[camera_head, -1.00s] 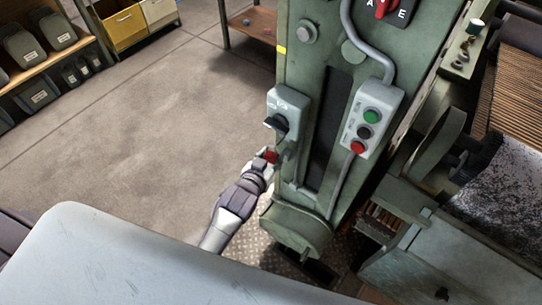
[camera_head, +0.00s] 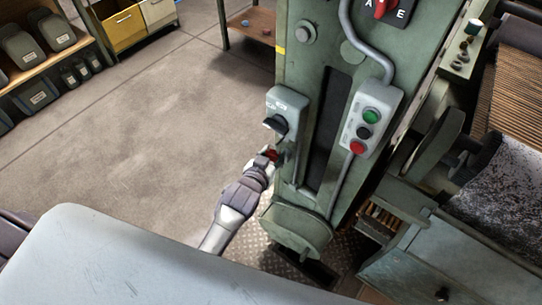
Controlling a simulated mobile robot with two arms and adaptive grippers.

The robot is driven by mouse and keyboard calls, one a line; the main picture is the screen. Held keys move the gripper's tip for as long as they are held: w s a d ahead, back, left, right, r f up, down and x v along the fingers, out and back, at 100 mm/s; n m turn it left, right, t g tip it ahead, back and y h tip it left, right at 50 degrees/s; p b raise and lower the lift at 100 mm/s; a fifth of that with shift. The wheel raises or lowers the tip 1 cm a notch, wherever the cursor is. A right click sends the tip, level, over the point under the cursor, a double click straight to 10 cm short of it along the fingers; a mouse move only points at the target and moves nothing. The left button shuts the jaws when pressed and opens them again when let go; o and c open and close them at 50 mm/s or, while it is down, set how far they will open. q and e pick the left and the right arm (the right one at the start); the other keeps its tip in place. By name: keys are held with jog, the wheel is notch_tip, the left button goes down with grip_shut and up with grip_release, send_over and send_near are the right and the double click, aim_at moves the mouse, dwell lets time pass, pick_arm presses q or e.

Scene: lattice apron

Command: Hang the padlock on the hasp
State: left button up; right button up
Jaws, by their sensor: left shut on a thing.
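My left gripper (camera_head: 264,160) reaches in from the lower left and is shut on a small red padlock (camera_head: 271,154). The gripper's fingers partly hide the padlock. The padlock is just below the grey switch box (camera_head: 288,107) with a black rotary knob (camera_head: 276,124), on the left side of the green machine column. The hasp is too small to make out; I cannot tell whether the padlock's shackle touches anything. My right gripper is not in view.
A button box (camera_head: 371,120) with green, black and red buttons is on the column (camera_head: 310,70), right of the switch box. A conduit runs below it. Open concrete floor (camera_head: 150,120) lies to the left. A pale surface (camera_head: 110,260) fills the lower left.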

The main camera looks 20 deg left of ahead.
pick_arm(q)
jog(key=shift+w+d, duration=0.2)
jog(key=shift+w, duration=0.35)
jog(key=shift+w+d, duration=0.2)
jog(key=shift+w, duration=0.35)
jog(key=shift+w, duration=0.15)
jog(key=shift+w+d+f+b, duration=0.2)
jog(key=shift+f+b, duration=0.1)
jog(key=shift+f, duration=0.15)
dwell(0.6)
dwell(0.5)
jog(key=o, duration=1.3)
